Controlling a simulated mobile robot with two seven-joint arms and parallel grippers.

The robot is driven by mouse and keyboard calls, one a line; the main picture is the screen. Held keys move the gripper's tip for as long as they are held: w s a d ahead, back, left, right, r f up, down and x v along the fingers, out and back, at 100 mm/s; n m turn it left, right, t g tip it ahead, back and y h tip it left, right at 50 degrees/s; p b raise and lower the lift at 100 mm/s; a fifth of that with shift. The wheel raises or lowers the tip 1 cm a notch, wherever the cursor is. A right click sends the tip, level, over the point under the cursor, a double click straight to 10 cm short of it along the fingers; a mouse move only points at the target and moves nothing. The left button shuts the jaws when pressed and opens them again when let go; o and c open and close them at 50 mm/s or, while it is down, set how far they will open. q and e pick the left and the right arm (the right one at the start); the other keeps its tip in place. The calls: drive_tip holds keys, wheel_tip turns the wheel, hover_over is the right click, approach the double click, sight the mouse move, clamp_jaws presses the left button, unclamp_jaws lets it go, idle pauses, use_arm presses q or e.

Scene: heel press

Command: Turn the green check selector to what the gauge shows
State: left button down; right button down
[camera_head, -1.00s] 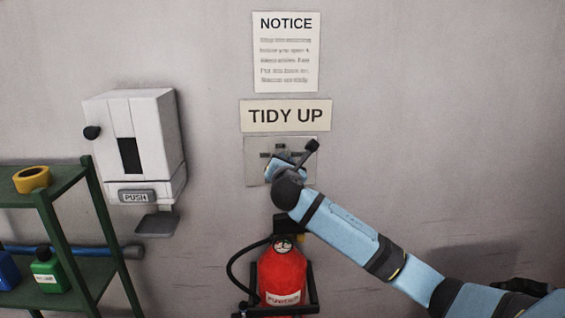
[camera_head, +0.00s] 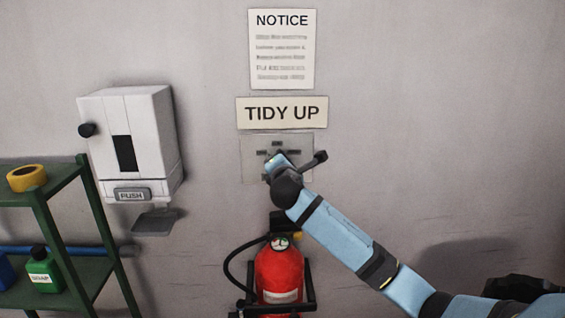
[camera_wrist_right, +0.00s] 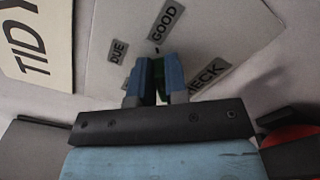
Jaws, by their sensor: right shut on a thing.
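My right gripper (camera_head: 277,161) is at the pale plate (camera_head: 251,171) on the wall below the TIDY UP sign. In the right wrist view its blue fingers (camera_wrist_right: 156,80) are shut on the green selector (camera_wrist_right: 158,74), which shows only as a green sliver between them. Around the selector are the labels DUE (camera_wrist_right: 118,51), GOOD (camera_wrist_right: 164,21) and one reading CHECK (camera_wrist_right: 209,79), partly covered. Which label the selector points at is hidden by the fingers. The gauge (camera_head: 281,243) is on the red fire extinguisher (camera_head: 279,273); its needle is too small to read. My left gripper is out of view.
A white dispenser (camera_head: 151,133) with a grey tray (camera_head: 155,221) is on the wall to the left. A green shelf (camera_head: 65,185) at the far left holds yellow tape (camera_head: 27,178) and a green bottle (camera_head: 45,273). The wall to the right is bare.

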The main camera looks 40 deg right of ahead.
drive_tip(key=c, duration=1.1)
unclamp_jaws()
drive_tip(key=shift+c, duration=0.2)
drive_tip(key=b+v, duration=0.2)
drive_tip(key=v, duration=1.2)
drive_tip(key=shift+b, duration=0.4)
drive_tip(key=shift+d, duration=0.1)
